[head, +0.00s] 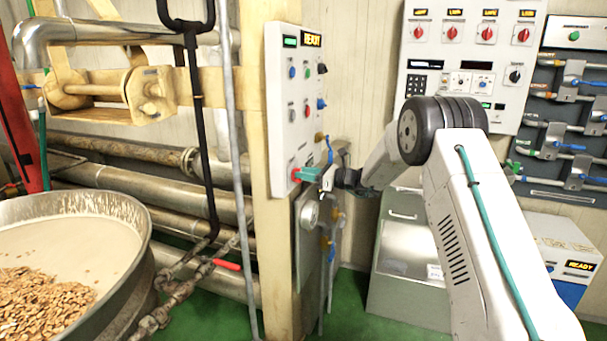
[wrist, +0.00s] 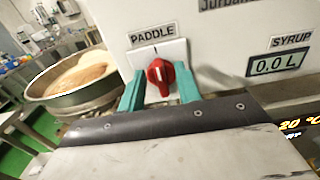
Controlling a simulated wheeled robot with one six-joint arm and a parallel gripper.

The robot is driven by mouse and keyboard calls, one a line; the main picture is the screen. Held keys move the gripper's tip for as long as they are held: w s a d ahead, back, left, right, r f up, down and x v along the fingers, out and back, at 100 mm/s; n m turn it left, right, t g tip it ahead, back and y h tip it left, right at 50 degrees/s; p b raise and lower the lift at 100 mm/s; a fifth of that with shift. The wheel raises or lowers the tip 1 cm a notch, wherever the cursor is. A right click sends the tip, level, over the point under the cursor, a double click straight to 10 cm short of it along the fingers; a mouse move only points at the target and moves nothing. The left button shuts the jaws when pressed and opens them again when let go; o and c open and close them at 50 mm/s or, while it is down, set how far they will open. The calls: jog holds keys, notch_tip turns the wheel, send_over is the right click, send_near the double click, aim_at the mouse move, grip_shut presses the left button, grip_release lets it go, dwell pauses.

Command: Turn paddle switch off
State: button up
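The paddle switch is a red rotary knob (wrist: 160,76) on a white plate under a "PADDLE" label (wrist: 153,35). Its handle stands roughly upright in the wrist view; its exact setting is too small to read. In the head view the red knob (head: 295,175) shows at the bottom of the white control panel (head: 288,140). My gripper (wrist: 159,84) has its teal fingers on either side of the knob, with a visible gap at each side. In the head view my gripper (head: 309,174) is at the panel's lower edge, partly hiding the knob.
The panel carries several other buttons and knobs above the switch. Valves with blue handles (head: 328,150) sit close beside it. A large kettle (head: 130,205) stands at the left, also in the wrist view (wrist: 75,88). A second panel (head: 465,55) hangs on the back wall.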

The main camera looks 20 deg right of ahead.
jog(key=shift+w+a, duration=0.3)
jog(key=shift+a, duration=0.15)
grip_shut()
